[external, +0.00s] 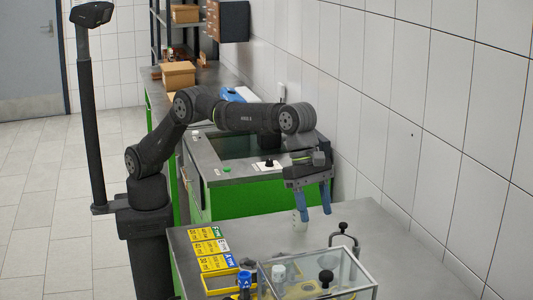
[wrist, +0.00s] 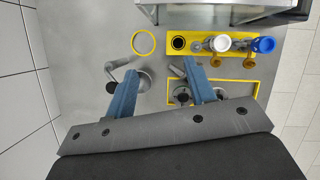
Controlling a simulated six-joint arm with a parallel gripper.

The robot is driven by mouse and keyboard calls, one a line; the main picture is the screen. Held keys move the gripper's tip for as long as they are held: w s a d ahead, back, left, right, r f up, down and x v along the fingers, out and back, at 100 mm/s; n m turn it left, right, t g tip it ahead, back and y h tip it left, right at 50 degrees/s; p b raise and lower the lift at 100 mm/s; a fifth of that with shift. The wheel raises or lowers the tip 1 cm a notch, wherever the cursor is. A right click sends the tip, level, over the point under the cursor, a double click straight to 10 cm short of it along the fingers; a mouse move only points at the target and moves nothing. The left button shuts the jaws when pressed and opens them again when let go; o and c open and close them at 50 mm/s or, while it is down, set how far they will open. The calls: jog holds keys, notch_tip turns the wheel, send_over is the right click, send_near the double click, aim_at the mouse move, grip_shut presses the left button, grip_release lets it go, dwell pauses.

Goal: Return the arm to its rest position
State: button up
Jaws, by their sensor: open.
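My gripper (external: 314,212) hangs with its two blue fingers pointing down above the grey table (external: 215,238). The rest position is not marked in either view.
A clear box (external: 318,272) stands at the table's front, with a clamp (external: 343,237) behind it. Yellow label cards (external: 211,248) lie at the left edge. The wrist view shows a blue cup (wrist: 264,45), a white cup (wrist: 221,42) and a yellow ring (wrist: 143,42). A tiled wall bounds the right.

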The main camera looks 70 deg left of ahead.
jog(key=w+a+r+n+t, duration=0.1)
jog(key=w+a+r+n, duration=0.1)
jog(key=w+a, duration=1.3)
jog(key=w+a+r+n+y, duration=0.1)
jog(key=w+a+r+n, duration=0.1)
jog(key=w+a, duration=1.3)
jog(key=shift+w+a+n+t, duration=0.25)
jog(key=shift+a+n+t, duration=0.15)
jog(key=shift+a+n, duration=0.6)
